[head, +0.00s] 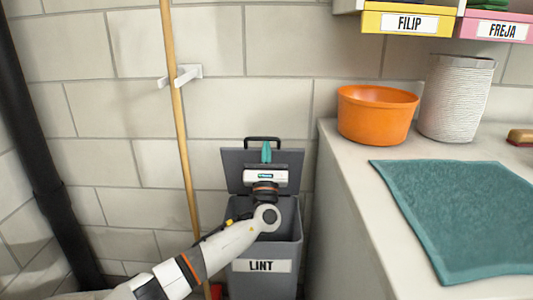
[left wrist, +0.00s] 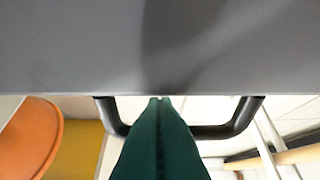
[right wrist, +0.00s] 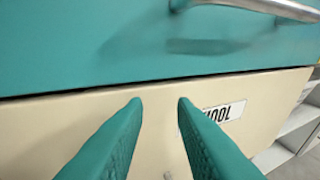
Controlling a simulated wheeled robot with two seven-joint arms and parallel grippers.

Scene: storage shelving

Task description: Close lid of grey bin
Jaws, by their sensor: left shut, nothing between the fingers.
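The grey bin (head: 265,282) labelled LINT stands against the tiled wall, beside the counter. Its lid (head: 235,166) is open and stands upright at the back, with a black handle loop (head: 262,140) on its top edge. My left gripper (head: 266,152) is in front of the lid, its green fingers shut and pointing up toward the handle. In the left wrist view the lid (left wrist: 80,45) fills the upper half, and the shut fingers (left wrist: 160,105) lie between the two ends of the handle (left wrist: 240,115). I cannot tell whether they touch the lid. My right gripper (right wrist: 160,103) is open and empty.
A counter (head: 345,190) to the right holds a teal towel (head: 460,210), an orange bowl (head: 375,115) and a white ribbed basket (head: 457,100). A wooden pole (head: 178,110) leans on the wall at left. A teal drawer front (right wrist: 120,45) is close to my right gripper.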

